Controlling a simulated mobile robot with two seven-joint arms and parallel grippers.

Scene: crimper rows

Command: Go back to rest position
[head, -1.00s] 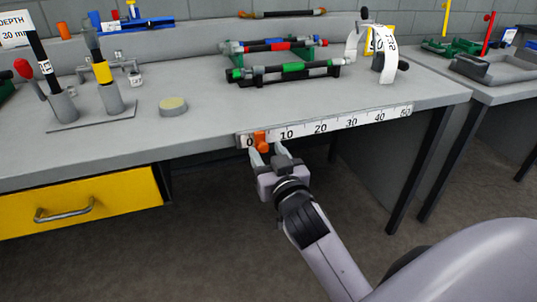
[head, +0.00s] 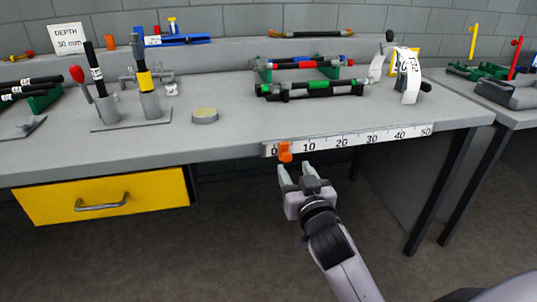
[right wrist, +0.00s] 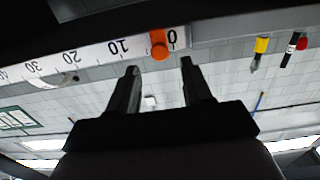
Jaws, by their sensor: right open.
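My right gripper (head: 294,178) is open and empty, just below and in front of the workbench's front edge. An orange slider (head: 285,152) sits on the white ruler strip (head: 362,139) close to the 0 mark. The gripper's fingertips are a little below the slider, apart from it. In the right wrist view the two open fingers (right wrist: 158,68) point toward the ruler, with the orange slider (right wrist: 159,44) beyond the gap between them. My left gripper is not in view.
The floor in front is clear.

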